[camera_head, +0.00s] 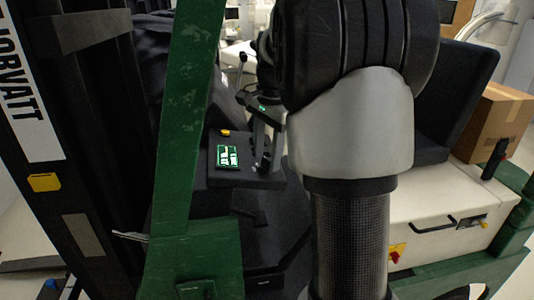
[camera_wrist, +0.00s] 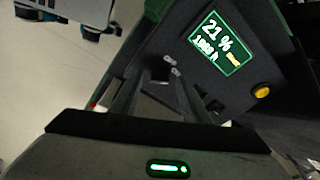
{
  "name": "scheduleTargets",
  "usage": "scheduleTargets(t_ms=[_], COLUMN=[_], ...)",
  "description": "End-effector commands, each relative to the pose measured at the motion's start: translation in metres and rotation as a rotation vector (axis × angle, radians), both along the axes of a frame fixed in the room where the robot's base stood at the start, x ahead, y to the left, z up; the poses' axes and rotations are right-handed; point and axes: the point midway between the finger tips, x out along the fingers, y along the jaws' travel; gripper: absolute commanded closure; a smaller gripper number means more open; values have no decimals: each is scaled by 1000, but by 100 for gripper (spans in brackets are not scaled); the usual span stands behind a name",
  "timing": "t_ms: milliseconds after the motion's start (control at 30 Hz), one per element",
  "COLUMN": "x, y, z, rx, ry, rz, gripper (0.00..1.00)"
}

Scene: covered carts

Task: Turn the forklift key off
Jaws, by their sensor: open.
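The forklift's dark control panel (camera_head: 250,181) carries a lit green display (camera_head: 227,156), which reads about 21 % in the wrist view (camera_wrist: 224,44). A small grey metal piece, apparently the key (camera_wrist: 170,65), stands on the panel left of the display in the wrist view. My gripper (camera_wrist: 164,80) is open, its dark fingers pointing at the panel with the key near and between their tips. In the head view my gripper (camera_head: 264,160) reaches down to the panel, right of the display. The key is hard to make out there, and whether the fingers touch it cannot be told.
A yellow button (camera_head: 225,133) sits beside the display. A green forklift post (camera_head: 187,130) stands left of the panel. The black seat (camera_head: 455,95) and a cardboard box (camera_head: 495,125) are at the right. My arm blocks the middle of the head view.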

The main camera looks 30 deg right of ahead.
Motion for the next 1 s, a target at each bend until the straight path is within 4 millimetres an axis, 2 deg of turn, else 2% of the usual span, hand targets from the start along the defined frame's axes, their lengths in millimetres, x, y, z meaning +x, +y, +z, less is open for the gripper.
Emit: scheduleTargets(t_ms=[100, 333, 667, 1000], x=[0, 0, 0, -1], y=[0, 0, 0, -1], z=[0, 0, 0, 0], rx=[0, 0, -3, -16], ry=[0, 0, -8, -55], rz=[0, 0, 42, 262], gripper=[60, 98, 99, 99])
